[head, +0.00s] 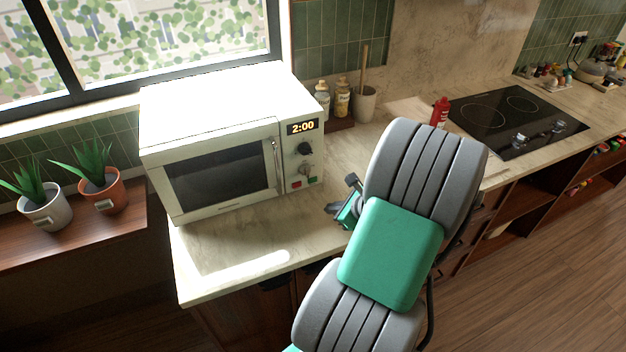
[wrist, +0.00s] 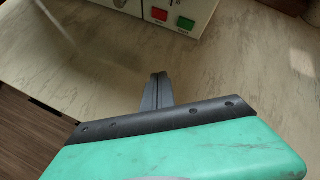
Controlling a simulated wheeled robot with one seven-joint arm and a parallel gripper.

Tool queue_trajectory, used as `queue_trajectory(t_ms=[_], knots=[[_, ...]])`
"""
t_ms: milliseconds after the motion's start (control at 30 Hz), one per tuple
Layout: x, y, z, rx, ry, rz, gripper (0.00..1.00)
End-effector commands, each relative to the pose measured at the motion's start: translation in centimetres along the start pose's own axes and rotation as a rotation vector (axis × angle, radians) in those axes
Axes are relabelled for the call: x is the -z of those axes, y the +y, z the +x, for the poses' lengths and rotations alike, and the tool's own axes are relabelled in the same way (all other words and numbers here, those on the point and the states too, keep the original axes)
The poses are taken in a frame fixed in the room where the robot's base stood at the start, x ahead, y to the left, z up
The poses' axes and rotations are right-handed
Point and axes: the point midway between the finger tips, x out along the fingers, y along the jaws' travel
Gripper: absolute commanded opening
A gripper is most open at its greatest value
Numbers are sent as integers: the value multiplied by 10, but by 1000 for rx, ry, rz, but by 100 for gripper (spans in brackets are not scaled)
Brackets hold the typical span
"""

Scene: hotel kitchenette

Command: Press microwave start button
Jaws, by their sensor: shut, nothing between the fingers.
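The white microwave (head: 215,135) stands on the counter below the window, its door shut and its display reading 2:00. Its control panel is on the right side of the front, with a dark knob, a lighter knob, a red button (head: 296,185) and a green button (head: 312,180) at the bottom. In the wrist view the red button (wrist: 185,23) and the green button (wrist: 159,14) show at the top edge. My gripper (wrist: 160,78) is shut and empty, apart from the panel, over the counter. In the head view my gripper (head: 334,209) is right of and below the buttons, partly hidden by my arm.
The counter (head: 240,245) is clear in front of the microwave. Two jars (head: 342,98) and a utensil crock (head: 365,104) stand behind it to the right. A red bottle (head: 440,111) stands near the black cooktop (head: 510,115). Two potted plants (head: 100,190) sit at left.

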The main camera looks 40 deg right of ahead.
Motion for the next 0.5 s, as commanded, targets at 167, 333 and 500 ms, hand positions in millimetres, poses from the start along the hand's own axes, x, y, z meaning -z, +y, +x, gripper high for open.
queue_trajectory(t_ms=[167, 333, 500], knots=[[-4, -4, 8, -1, 0, -4, 0], [-16, -15, 26, -2, 1, -7, 0], [-29, -28, 44, -2, 1, -8, 0]])
